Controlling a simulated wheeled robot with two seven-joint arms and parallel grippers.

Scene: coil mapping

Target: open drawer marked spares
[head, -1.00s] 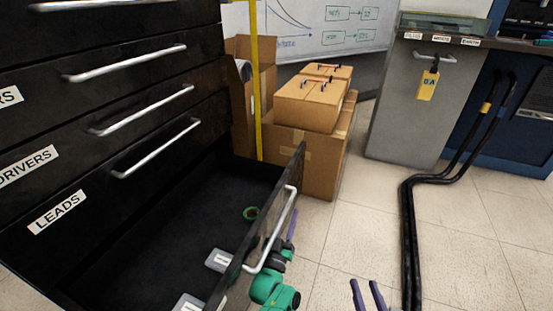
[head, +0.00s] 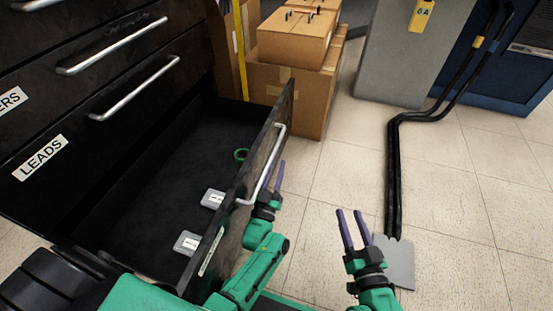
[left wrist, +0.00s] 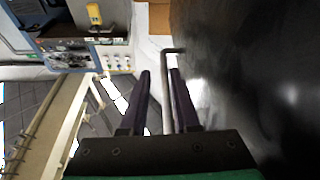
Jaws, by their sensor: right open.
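The bottom drawer (head: 130,185) of the black cabinet stands pulled well out. A white label (head: 211,251) is on its front, too slanted to read. Its silver bar handle (head: 277,160) is on the outer face. My left gripper (head: 278,182) is at the near end of this handle. In the left wrist view the handle bar (left wrist: 168,90) passes between the left gripper's fingers (left wrist: 160,85), which are apart, with a gap beside the bar. My right gripper (head: 350,228) is open and empty above the floor, right of the drawer.
The drawer holds a green ring (head: 241,155) and two grey labelled items (head: 212,198). A shut drawer marked LEADS (head: 40,158) is above. Cardboard boxes (head: 300,90) stand behind the drawer. Black cables (head: 394,170) run along the floor to a grey plate (head: 398,262). Tiled floor is clear at right.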

